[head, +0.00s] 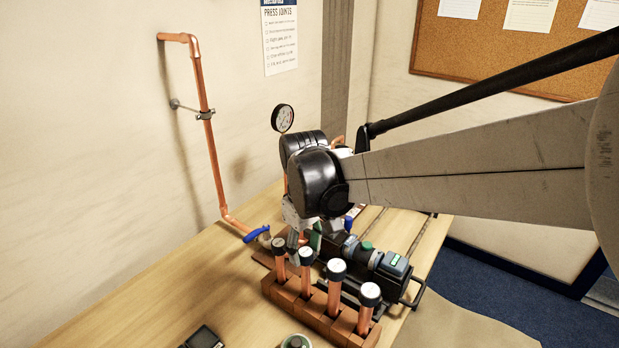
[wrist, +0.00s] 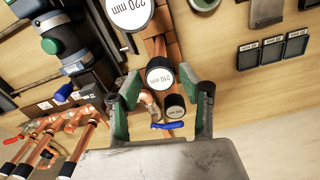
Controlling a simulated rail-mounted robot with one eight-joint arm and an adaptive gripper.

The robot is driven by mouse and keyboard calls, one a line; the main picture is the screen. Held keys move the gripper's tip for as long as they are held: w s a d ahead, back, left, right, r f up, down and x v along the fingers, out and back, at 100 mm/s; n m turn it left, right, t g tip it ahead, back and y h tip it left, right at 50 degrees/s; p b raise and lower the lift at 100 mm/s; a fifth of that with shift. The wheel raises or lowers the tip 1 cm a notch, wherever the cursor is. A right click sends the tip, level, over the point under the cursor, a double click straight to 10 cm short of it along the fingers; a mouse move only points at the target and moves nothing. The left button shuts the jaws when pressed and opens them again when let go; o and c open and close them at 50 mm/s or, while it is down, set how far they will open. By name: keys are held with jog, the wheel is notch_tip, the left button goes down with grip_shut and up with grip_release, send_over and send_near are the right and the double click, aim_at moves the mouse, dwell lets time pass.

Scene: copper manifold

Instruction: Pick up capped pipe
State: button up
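Several upright copper pipes with black caps and white tops stand in a brown rack (head: 318,319) in the head view. My gripper (head: 304,240) is at the far end of this row. In the wrist view my gripper (wrist: 160,76) is open, with green-padded fingers to the left and right. A capped pipe marked 210 mm (wrist: 160,78) shows between the fingers, with a gap on each side. Another black cap (wrist: 174,106) is just below it. A 220 mm cap (wrist: 128,12) is at the top edge. The pipe bodies are mostly hidden in the wrist view.
A press tool (head: 375,264) lies right of the rack. A wall-mounted copper pipe (head: 208,135) with a blue-handled valve (head: 256,234) stands behind. A copper manifold (wrist: 45,138) shows lower left in the wrist view. The table's (head: 130,285) left part is clear.

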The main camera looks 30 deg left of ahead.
aim_at(304, 265)
jog(key=shift+a+f+b, duration=0.15)
jog(key=shift+f+b, duration=0.85)
jog(key=shift+f, duration=1.8)
jog(key=shift+r, duration=0.1)
grip_shut()
